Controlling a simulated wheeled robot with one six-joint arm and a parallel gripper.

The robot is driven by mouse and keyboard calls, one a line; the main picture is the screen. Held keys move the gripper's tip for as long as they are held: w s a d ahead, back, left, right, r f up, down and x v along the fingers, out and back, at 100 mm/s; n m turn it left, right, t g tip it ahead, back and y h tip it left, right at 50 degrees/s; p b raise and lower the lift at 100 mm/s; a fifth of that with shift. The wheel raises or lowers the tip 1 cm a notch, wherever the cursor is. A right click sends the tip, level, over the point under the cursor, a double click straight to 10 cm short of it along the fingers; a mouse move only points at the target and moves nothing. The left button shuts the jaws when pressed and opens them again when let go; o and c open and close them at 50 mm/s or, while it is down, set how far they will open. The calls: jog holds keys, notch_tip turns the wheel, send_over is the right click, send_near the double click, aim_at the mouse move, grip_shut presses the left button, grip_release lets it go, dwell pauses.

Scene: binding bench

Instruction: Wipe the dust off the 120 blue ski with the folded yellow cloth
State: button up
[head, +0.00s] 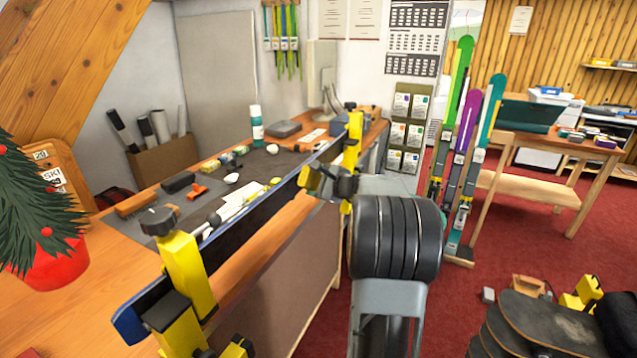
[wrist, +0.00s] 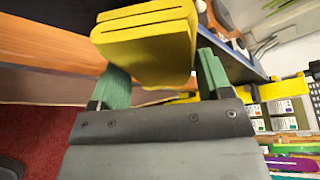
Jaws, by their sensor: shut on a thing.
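The blue ski (head: 262,208) lies lengthwise along the bench's front edge, held in yellow clamps (head: 190,275) at the near end and farther along (head: 352,150). Its near tip is brighter blue. Its dark edge also shows in the wrist view (wrist: 235,64). I cannot make out a number or dust on it. The folded yellow cloth (wrist: 145,45) is between the green fingers of my gripper (wrist: 160,82), which is shut on it. Whether the cloth touches the ski I cannot tell. In the head view my arm hides most of the gripper area.
A potted plant (head: 55,275) stands at the left. Upright skis (head: 465,150) stand on a rack behind. Dark boards (head: 550,325) lie at lower right. Red carpet is open between.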

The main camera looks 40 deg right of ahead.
aim_at(321, 174)
jog(key=shift+w+a, duration=0.3)
jog(key=shift+w, duration=0.35)
jog(key=shift+w+d+p, duration=0.1)
jog(key=shift+w+d, duration=0.2)
jog(key=shift+d, duration=0.3)
jog(key=shift+w+d+p, duration=0.15)
jog(key=shift+w+d, duration=0.1)
jog(key=shift+d, duration=0.35)
jog(key=shift+w+d+p, duration=0.1)
jog(key=shift+w+d, duration=0.2)
jog(key=shift+d, duration=0.3)
jog(key=shift+s+a+f+b, duration=0.1)
jog(key=shift+s+a+b, duration=0.2)
jog(key=shift+a+b, duration=0.45)
jog(key=shift+s+a, duration=0.1)
jog(key=shift+a, duration=0.15)
jog(key=shift+d, duration=0.1)
jog(key=shift+s+d+b, duration=0.2)
jog(key=shift+s+d, duration=0.25)
jog(key=shift+s, duration=0.4)
jog(key=shift+s+d+b, duration=0.2)
jog(key=shift+s+d, duration=0.25)
jog(key=shift+s, duration=0.45)
jog(key=shift+s+d+b, duration=0.2)
jog(key=shift+s+d, duration=0.25)
jog(key=shift+s, duration=0.4)
jog(key=shift+s+d, duration=0.1)
jog(key=shift+s, duration=0.05)
